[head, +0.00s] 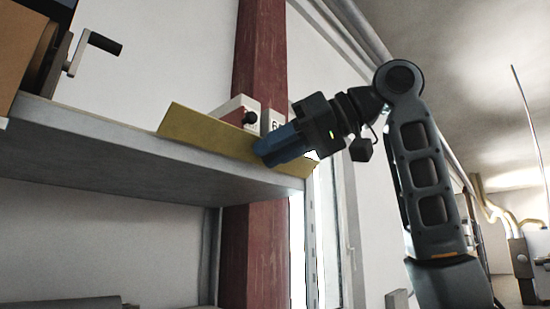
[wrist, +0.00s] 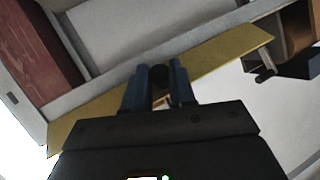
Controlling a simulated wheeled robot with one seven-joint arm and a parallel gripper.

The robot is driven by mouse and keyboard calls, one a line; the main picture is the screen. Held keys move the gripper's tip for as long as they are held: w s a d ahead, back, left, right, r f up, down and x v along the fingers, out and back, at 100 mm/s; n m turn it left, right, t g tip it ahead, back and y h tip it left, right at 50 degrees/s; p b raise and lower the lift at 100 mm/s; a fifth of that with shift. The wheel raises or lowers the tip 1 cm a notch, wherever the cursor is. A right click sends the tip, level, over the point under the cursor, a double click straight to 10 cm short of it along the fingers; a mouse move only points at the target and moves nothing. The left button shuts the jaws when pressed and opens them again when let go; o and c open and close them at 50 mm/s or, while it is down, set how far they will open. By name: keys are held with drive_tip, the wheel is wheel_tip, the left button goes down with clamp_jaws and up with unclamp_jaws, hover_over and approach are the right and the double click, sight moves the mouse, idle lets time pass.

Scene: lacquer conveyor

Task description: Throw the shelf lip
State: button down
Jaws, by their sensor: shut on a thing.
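The shelf lip is a long yellow strip (head: 205,131) along the front edge of a grey shelf; it also crosses the wrist view (wrist: 225,58). My gripper (head: 262,152) reaches in from the right, and its blue fingers overlap the strip. In the wrist view my gripper (wrist: 158,80) has a dark round knob (wrist: 159,73) between its fingertips, and it is shut on that. A dark ball (head: 249,118) shows above the strip in the head view, on a white box with a red stripe (head: 236,107). I cannot tell whether it is the same knob.
The grey shelf (head: 100,145) runs left, with a brown box (head: 22,40) and a crank handle (head: 98,44) on it. A dark red column (head: 258,60) stands behind. A second white box (head: 273,121) stands beside the first. Below the shelf is open wall.

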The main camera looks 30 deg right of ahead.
drive_tip(key=shift+w+r+m+g+h, duration=0.25)
drive_tip(key=shift+r+g+h, duration=0.35)
drive_tip(key=shift+r+g, duration=0.45)
drive_tip(key=g, duration=0.1)
drive_tip(key=m+g+h, duration=0.1)
drive_tip(key=shift+w+a+r+g, duration=0.1)
drive_tip(key=shift+w+r+g, duration=0.15)
drive_tip(key=shift+r+g, duration=0.1)
drive_tip(key=g, duration=0.1)
drive_tip(key=w+r+g+h, duration=0.1)
drive_tip(key=shift+a+m+g, duration=0.2)
drive_tip(key=shift+m+g, duration=0.05)
drive_tip(key=shift+g, duration=0.05)
drive_tip(key=shift+w+a+r+g+h, duration=0.1)
drive_tip(key=shift+w+g+h, duration=0.2)
drive_tip(key=shift+g, duration=0.3)
drive_tip(key=c, duration=0.9)
unclamp_jaws()
drive_tip(key=shift+c, duration=0.2)
